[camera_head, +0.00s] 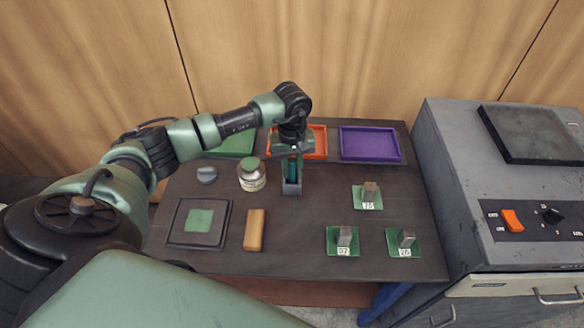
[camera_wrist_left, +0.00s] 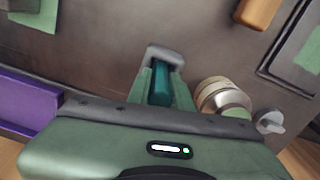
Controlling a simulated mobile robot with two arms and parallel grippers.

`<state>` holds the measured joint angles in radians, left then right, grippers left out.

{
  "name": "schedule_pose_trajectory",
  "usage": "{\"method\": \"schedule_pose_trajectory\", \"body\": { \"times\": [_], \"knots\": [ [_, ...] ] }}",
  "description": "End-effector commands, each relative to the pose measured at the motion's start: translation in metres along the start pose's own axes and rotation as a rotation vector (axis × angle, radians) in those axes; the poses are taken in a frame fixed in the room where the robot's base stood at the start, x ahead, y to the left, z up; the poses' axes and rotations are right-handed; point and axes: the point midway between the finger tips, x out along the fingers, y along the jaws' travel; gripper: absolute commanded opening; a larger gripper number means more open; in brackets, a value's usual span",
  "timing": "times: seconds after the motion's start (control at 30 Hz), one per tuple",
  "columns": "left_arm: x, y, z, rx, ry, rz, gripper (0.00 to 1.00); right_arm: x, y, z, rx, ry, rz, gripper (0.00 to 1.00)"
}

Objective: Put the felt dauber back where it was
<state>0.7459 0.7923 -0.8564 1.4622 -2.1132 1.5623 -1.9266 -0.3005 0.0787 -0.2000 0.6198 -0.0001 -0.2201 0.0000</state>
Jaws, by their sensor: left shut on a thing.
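The felt dauber, of which a teal handle shows (camera_head: 291,171), stands upright at the small grey holder (camera_head: 292,188) in the middle of the dark table. My left gripper (camera_head: 292,166) points down over the holder and is shut on the dauber. In the left wrist view the teal handle (camera_wrist_left: 161,92) sits between the two green fingers of my left gripper (camera_wrist_left: 162,80), with the grey holder (camera_wrist_left: 165,53) just beyond the fingertips. The dauber's lower end is hidden, so I cannot tell how deep it sits. My right gripper is not in view.
A jar with a green lid (camera_head: 251,178) stands close left of the holder. A grey knob (camera_head: 207,175), a wooden block (camera_head: 255,230) and a dark plate (camera_head: 181,236) lie nearby. Orange (camera_head: 319,143) and purple (camera_head: 371,145) trays lie behind. Green squares with metal blocks (camera_head: 343,239) are at right.

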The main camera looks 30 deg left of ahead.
Motion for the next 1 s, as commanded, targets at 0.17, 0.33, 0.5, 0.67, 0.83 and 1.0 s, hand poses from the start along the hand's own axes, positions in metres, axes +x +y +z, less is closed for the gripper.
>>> {"method": "schedule_pose_trajectory", "body": {
  "times": [0.17,0.33,0.5,0.67,0.83,1.0],
  "knots": [
    [0.001,0.000,0.000,0.000,0.000,0.000,0.43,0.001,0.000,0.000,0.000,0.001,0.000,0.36],
    [0.001,0.000,0.000,0.000,0.000,0.000,0.43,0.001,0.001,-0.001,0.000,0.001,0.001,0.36],
    [-0.006,0.000,0.000,-0.001,-0.001,0.000,0.43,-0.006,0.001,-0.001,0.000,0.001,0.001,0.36],
    [-0.026,0.000,-0.002,0.000,0.006,0.003,0.43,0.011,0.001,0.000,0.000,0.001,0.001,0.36],
    [-0.064,0.001,-0.002,0.000,0.006,0.004,0.43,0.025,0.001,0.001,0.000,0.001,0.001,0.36],
    [-0.097,0.001,-0.001,-0.001,0.005,0.003,0.43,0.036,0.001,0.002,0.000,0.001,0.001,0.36]
  ]
}}
